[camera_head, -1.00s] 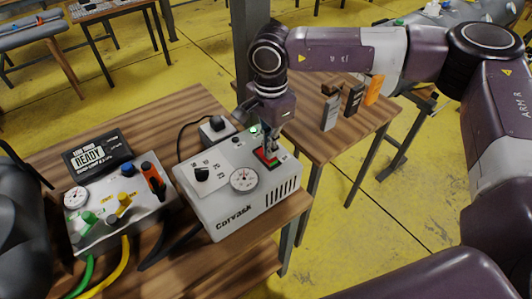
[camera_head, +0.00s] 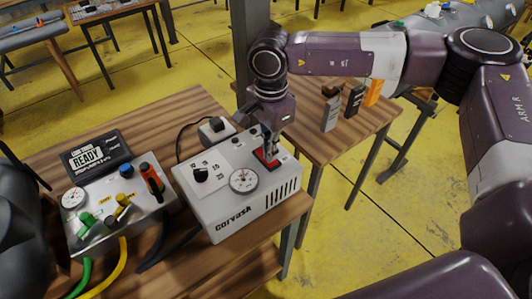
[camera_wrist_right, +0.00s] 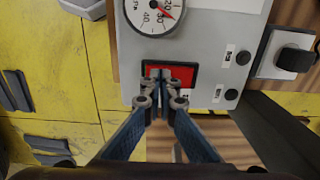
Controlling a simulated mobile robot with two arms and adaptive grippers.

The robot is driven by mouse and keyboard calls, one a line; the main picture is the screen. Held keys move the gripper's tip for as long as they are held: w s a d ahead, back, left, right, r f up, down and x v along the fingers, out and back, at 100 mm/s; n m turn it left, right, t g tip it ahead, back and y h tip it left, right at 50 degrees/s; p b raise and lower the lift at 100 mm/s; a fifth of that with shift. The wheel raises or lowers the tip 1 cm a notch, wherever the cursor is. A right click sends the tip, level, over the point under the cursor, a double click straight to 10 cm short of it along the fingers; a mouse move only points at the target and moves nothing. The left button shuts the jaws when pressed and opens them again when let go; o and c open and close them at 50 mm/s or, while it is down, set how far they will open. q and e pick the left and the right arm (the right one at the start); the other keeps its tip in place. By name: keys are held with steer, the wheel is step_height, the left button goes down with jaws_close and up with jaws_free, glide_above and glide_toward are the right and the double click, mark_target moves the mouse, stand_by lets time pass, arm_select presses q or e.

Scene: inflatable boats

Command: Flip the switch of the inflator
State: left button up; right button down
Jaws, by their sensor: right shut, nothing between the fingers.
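The inflator is a light grey box (camera_head: 222,207) with a round gauge and a black knob, on the wooden table. Its switch (camera_head: 268,158) is a red rocker in a black frame on the top face. The switch also shows in the wrist view (camera_wrist_right: 183,74), with red on both sides of my fingertips. My right gripper (camera_head: 269,151) is shut and empty, pointing down at the switch. In the wrist view my right gripper (camera_wrist_right: 162,78) covers the middle of the rocker. Whether the fingertips touch it, I cannot tell. My left gripper is not in view.
A control box (camera_head: 118,212) with valves, hoses and a display reading READY (camera_head: 95,156) stands left of the inflator. A black plug sits in a white socket (camera_head: 216,129) behind it. A second table (camera_head: 318,150) at the right holds several small upright items.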

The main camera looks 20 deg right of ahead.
steer(key=shift+r+p, duration=1.5)
steer(key=shift+r, duration=1.95)
